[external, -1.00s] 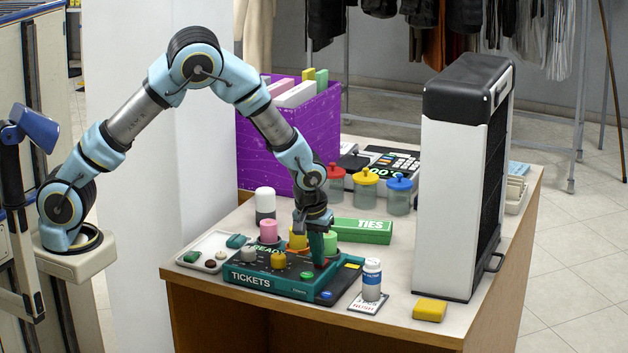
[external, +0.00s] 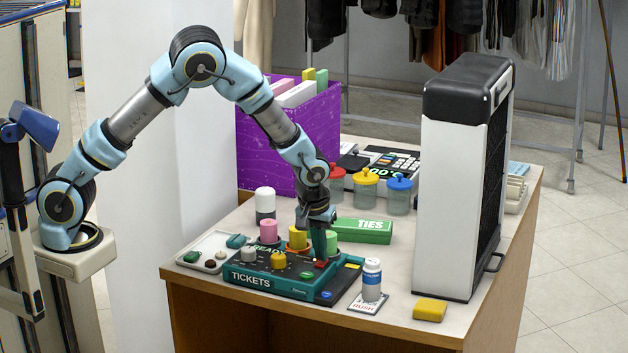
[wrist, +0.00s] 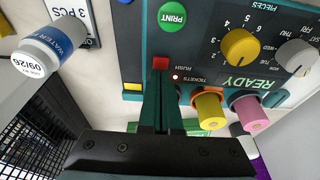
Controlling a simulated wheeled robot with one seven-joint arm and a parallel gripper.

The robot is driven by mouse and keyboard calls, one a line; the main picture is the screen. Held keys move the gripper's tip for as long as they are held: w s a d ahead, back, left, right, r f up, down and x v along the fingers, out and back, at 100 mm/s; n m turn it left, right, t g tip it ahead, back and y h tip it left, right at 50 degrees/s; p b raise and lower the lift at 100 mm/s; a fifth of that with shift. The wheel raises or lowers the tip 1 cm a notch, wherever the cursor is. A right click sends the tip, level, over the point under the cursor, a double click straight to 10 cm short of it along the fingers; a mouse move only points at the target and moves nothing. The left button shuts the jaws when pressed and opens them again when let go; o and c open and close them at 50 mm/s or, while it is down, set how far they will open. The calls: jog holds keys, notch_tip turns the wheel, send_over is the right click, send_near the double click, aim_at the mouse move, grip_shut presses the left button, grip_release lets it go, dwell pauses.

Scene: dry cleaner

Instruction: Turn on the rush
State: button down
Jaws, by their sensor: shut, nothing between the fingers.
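The teal ticket machine (external: 262,283), marked TICKETS, sits at the table's front. It also fills the upper part of the wrist view (wrist: 206,28), upside down. Its red switch (wrist: 160,62) is beside the RUSH label. A small indicator (wrist: 175,77) by that label shows red with a bright centre. The red switch also shows in the external view (external: 321,264). My gripper (external: 320,256) is shut and empty, pointing down at the switch. In the wrist view its fingertips (wrist: 160,78) appear right at the switch's edge; I cannot tell whether they touch.
A yellow knob (wrist: 240,46) and green PRINT button (wrist: 172,16) are on the panel. Yellow and pink cylinders (external: 269,230) stand behind it. A white bottle (external: 372,280) stands on a card at right. A green TIES box (external: 362,231) lies behind.

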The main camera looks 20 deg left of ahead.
aim_at(319, 264)
jog(key=shift+r+p, duration=0.45)
jog(key=shift+r, duration=0.1)
jog(key=p+v, duration=0.2)
jog(key=v, duration=0.2)
jog(key=shift+w+p, duration=0.15)
jog(key=shift+p, duration=0.25)
jog(key=s+r+b, duration=0.3)
jog(key=s+r, duration=0.1)
jog(key=r, duration=0.4)
jog(key=shift+s, duration=0.3)
jog(key=shift+f, duration=0.1)
jog(key=a+g, duration=0.1)
jog(key=a, duration=2.7)
jog(key=s+a+f+m, duration=0.1)
jog(key=s+a, duration=0.3)
jog(key=a, duration=0.4)
jog(key=shift+s+a+f, duration=0.15)
jog(key=shift+a+f, duration=0.05)
jog(key=shift+f, duration=0.15)
jog(key=c, duration=1.5)
grip_release()
